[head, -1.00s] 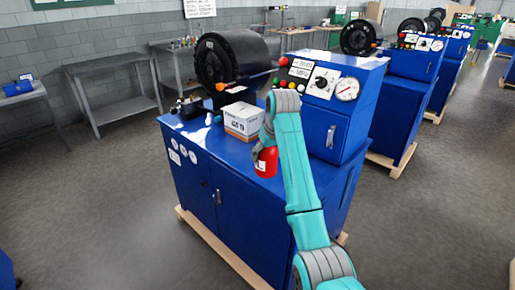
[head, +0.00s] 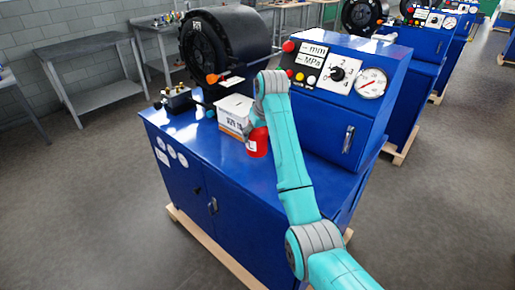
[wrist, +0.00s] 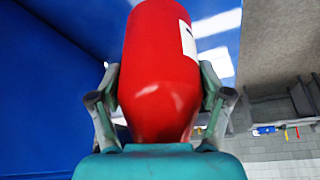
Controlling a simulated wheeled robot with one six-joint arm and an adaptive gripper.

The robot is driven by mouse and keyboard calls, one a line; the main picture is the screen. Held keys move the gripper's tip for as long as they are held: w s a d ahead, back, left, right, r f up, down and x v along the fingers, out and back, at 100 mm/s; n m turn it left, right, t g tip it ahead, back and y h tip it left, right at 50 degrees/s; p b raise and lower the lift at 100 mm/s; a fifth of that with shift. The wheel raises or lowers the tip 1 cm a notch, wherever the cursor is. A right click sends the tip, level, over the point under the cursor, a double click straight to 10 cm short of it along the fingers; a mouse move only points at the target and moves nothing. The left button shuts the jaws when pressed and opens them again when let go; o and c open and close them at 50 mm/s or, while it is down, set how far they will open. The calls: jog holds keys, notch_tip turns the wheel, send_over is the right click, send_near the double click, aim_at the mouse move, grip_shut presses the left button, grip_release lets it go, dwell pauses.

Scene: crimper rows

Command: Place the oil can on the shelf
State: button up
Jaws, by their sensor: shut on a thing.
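The oil can is red with a white label; in the head view the can (head: 258,143) shows over the blue machine's top, partly hidden by my arm. In the wrist view the can (wrist: 160,70) fills the middle, between the two fingers of my gripper (wrist: 160,105), which is shut on it. In the head view my gripper is mostly hidden behind my arm. I cannot tell whether the can touches the blue top. A grey shelf unit (head: 84,44) with an upper and a lower board stands by the wall at the left; whether it is the shelf meant is unclear.
A white carton (head: 233,112) stands beside the can on the blue machine (head: 190,165). A black crimper head (head: 232,42) and a control panel (head: 340,68) rise behind. Small fittings (head: 178,98) lie at the left edge. The floor (head: 80,200) at left is clear.

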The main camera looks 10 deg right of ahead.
aim_at(257, 147)
jog(key=shift+f, duration=2.85)
jog(key=shift+f, duration=0.2)
jog(key=o, duration=1.3)
